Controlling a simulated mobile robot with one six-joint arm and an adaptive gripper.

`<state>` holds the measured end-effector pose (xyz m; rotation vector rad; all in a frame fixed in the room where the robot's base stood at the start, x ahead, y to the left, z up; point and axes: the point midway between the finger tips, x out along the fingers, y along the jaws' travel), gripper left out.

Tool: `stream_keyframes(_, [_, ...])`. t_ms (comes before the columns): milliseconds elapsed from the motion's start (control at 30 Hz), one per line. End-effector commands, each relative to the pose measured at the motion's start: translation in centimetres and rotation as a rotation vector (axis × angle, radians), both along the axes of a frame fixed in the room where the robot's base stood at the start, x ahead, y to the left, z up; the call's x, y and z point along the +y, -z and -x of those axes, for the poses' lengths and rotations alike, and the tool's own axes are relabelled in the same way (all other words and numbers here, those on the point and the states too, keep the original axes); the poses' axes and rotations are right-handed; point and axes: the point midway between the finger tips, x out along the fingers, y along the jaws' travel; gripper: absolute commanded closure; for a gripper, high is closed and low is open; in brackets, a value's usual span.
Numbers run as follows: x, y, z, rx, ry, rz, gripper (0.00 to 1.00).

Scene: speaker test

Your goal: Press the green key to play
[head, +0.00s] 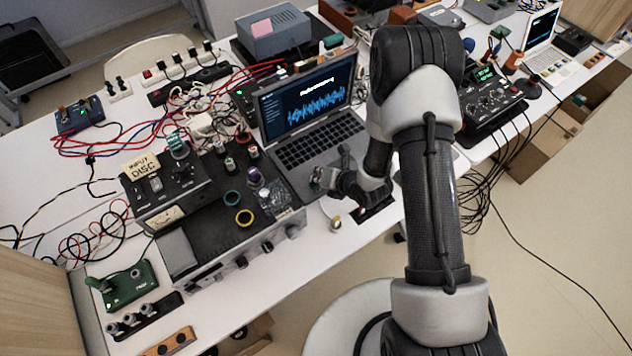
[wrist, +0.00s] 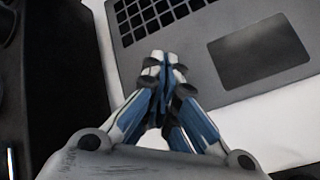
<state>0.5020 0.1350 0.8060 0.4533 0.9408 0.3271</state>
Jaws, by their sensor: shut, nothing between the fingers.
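A green box (head: 128,285) with a small raised lever and pale lettering too small to read lies at the table's lower left in the head view. A green key-like part (head: 104,285) sticks out at its left end. I cannot tell for certain whether this is the key. My gripper (head: 322,180) is far to the right of it, over the laptop's front left part. In the wrist view, my gripper (wrist: 160,62) is shut and empty, its fingertips together in front of the keyboard. The green box is not in the wrist view.
The open laptop (head: 325,140) shows a blue waveform. A large black amplifier (head: 215,225) with knobs and coloured rings lies between my gripper and the green box. Red and blue cables (head: 100,142) tangle at the back left. A wooden block (head: 170,342) lies near the front edge.

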Motion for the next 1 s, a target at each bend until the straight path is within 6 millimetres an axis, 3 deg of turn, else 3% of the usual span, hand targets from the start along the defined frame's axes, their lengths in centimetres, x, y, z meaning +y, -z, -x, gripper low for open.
stream_keyframes(567, [0.0, -1.4, 0.0, 0.000, 0.000, 0.000, 1.00])
stream_keyframes(1000, [0.0, -5.6, 0.0, 0.000, 0.000, 0.000, 1.00])
